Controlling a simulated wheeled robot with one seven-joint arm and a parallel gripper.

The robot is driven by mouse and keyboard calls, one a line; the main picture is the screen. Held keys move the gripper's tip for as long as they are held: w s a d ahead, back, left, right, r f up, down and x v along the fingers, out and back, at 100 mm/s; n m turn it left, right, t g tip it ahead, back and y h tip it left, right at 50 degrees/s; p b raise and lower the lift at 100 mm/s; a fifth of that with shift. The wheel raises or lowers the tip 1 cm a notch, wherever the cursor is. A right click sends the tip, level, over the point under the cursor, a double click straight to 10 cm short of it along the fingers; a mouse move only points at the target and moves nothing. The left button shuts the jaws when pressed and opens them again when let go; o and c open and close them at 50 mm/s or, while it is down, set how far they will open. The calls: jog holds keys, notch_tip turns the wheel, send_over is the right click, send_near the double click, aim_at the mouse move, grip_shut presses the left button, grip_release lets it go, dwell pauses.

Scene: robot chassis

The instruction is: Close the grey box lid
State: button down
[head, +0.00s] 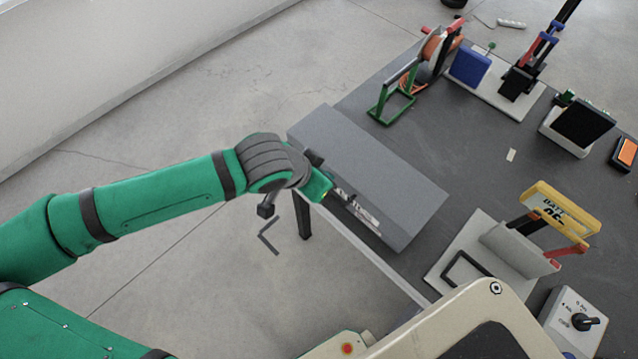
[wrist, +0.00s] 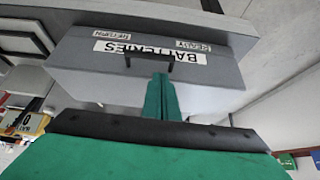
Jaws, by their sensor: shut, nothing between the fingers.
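The grey box (head: 375,170) is a long box on the dark table. Its broad grey top shows no opening and no inside is visible, so the lid looks down; I cannot tell whether it is fully seated. Its front has a white label and a dark handle. In the wrist view the box (wrist: 215,75) appears upside down with the "BATTERIES" label (wrist: 125,50) and the black handle (wrist: 148,56). My gripper (head: 328,190) is at the box's front. Its green fingers (wrist: 160,88) are together and empty, with their tips close to the handle; contact is unclear.
The dark table (head: 450,150) also holds a yellow battery stand (head: 560,210), a blue block (head: 470,65), a green frame with a reel (head: 400,90) and a black screen (head: 583,122). A grey control box (head: 572,320) stands at lower right. Open floor lies left of the table.

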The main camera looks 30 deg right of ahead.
jog(key=s+a+f, duration=0.1)
jog(key=s+a, duration=0.1)
jog(key=a, duration=0.7)
jog(key=shift+s+a+f, duration=0.2)
jog(key=shift+s+a, duration=0.1)
jog(key=shift+a, duration=0.1)
